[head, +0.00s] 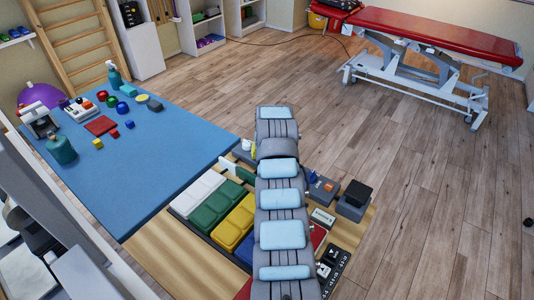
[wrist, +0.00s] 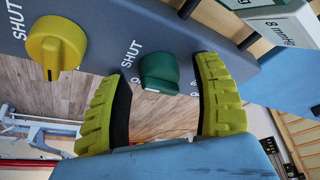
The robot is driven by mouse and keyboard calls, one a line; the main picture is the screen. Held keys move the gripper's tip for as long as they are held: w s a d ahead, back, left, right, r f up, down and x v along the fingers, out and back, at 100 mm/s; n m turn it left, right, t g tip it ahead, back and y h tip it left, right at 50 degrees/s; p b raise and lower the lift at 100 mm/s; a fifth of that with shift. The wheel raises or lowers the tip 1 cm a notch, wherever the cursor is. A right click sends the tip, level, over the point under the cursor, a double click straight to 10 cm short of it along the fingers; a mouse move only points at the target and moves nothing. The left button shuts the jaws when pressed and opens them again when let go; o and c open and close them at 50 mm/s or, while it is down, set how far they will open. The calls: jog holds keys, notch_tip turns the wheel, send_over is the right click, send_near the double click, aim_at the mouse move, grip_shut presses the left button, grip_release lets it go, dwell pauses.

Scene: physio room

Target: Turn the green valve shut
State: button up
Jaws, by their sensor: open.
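In the wrist view the green valve (wrist: 160,72) is a round knob on a dark blue-grey panel (wrist: 110,25). A white mark shows at its lower edge, away from the printed word SHUT at its upper left. My gripper (wrist: 163,66) is open, with one yellow-green finger on each side of the valve. In the head view my arm covers the middle of the scene, and I cannot make out the valve or the fingers there.
A yellow knob (wrist: 56,47) with its own SHUT label sits left on the same panel. A grey block marked mmHg (wrist: 280,25) is at upper right. In the head view a blue mat (head: 165,160) with small objects lies left, and a red treatment table (head: 430,32) stands at the back right.

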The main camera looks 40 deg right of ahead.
jog(key=v, duration=1.1)
jog(key=shift+r, duration=0.4)
jog(key=shift+s+a, duration=0.1)
jog(key=shift+a, duration=0.05)
